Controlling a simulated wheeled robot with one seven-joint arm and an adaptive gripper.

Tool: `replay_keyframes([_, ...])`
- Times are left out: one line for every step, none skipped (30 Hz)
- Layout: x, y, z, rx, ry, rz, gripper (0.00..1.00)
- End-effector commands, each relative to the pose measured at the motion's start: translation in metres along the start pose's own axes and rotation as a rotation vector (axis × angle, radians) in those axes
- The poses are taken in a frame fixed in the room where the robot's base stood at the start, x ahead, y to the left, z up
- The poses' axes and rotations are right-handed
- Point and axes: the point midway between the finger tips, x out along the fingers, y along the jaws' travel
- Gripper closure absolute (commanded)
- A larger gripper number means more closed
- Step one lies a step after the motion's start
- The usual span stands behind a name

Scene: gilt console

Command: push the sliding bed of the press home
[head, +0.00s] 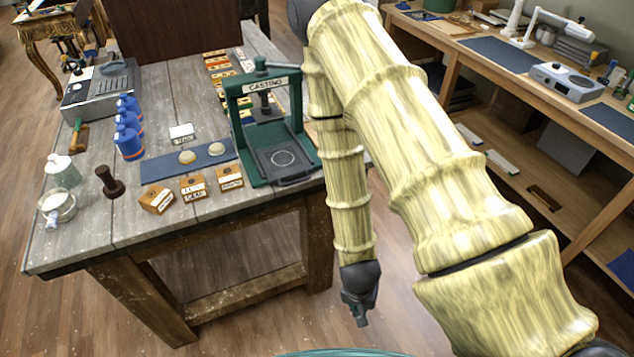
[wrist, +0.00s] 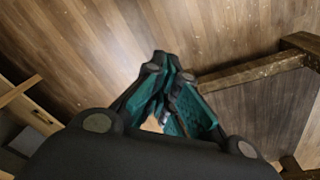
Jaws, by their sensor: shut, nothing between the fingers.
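A green press (head: 240,110) with a "CASTING" sign stands at the front right of the grey wooden table in the head view. Its dark sliding bed (head: 284,176) sticks out in front of the frame toward the table's front edge. A pale ring shows on the bed. My gripper (head: 361,318) hangs below table height, in front of and to the right of the press, pointing down and apart from it. In the wrist view the fingers (wrist: 170,110) are together and empty above the wooden floor. The press is not in the wrist view.
On the table (head: 200,227), wooden labelled blocks (head: 193,188) and a blue mat (head: 160,170) lie left of the press. A table leg (head: 317,240) is near my gripper. Open floor lies in front.

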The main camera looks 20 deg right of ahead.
Motion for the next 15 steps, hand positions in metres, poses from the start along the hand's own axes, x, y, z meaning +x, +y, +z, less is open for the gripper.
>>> replay_keyframes([-0.013, -0.006, -0.015, 0.100, 0.017, 0.003, 1.00])
replay_keyframes([-0.019, -0.008, -0.022, 0.165, 0.024, 0.007, 1.00])
replay_keyframes([-0.028, -0.011, -0.031, 0.252, 0.031, 0.011, 1.00])
replay_keyframes([-0.035, -0.013, -0.037, 0.317, 0.038, 0.012, 1.00])
replay_keyframes([-0.042, -0.016, -0.043, 0.382, 0.043, 0.012, 1.00])
replay_keyframes([-0.052, -0.019, -0.051, 0.470, 0.049, 0.012, 1.00])
replay_keyframes([-0.059, -0.021, -0.057, 0.539, 0.054, 0.011, 1.00])
replay_keyframes([-0.067, -0.024, -0.063, 0.605, 0.058, 0.008, 1.00])
replay_keyframes([-0.077, -0.028, -0.071, 0.694, 0.061, 0.005, 1.00])
replay_keyframes([-0.084, -0.030, -0.076, 0.761, 0.064, 0.000, 1.00])
replay_keyframes([-0.092, -0.033, -0.082, 0.829, 0.066, -0.005, 1.00])
replay_keyframes([-0.103, -0.037, -0.088, 0.919, 0.066, -0.012, 1.00])
replay_keyframes([-0.111, -0.040, -0.093, 0.985, 0.066, -0.019, 1.00])
replay_keyframes([-0.119, -0.043, -0.098, 1.052, 0.065, -0.026, 1.00])
replay_keyframes([-0.131, -0.048, -0.104, 1.142, 0.061, -0.036, 1.00])
